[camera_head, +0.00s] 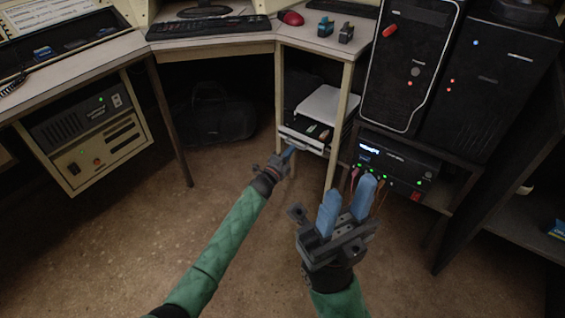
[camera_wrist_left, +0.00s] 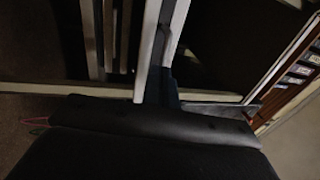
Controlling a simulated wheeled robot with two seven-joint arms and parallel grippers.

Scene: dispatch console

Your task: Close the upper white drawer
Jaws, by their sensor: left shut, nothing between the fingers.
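The upper white drawer (camera_head: 303,138) is under the desk, right of centre in the head view, below a pale flat-topped casing (camera_head: 328,106). It stands a little way out, and small items show inside it. My left gripper (camera_head: 289,153) is shut and empty, with its blue fingertips close to the drawer's front; I cannot tell whether they touch. In the dark left wrist view its fingers (camera_wrist_left: 164,72) point at pale edges, which I cannot identify surely. My right gripper (camera_head: 349,192) is open and empty, its blue fingers apart, nearer to me and right of the drawer.
A pale desk leg (camera_head: 341,125) stands just right of the drawer. Black computer towers (camera_head: 410,70) and a lit black unit (camera_head: 397,160) are further right. A dark bag (camera_head: 215,120) lies under the desk. The floor at left is clear.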

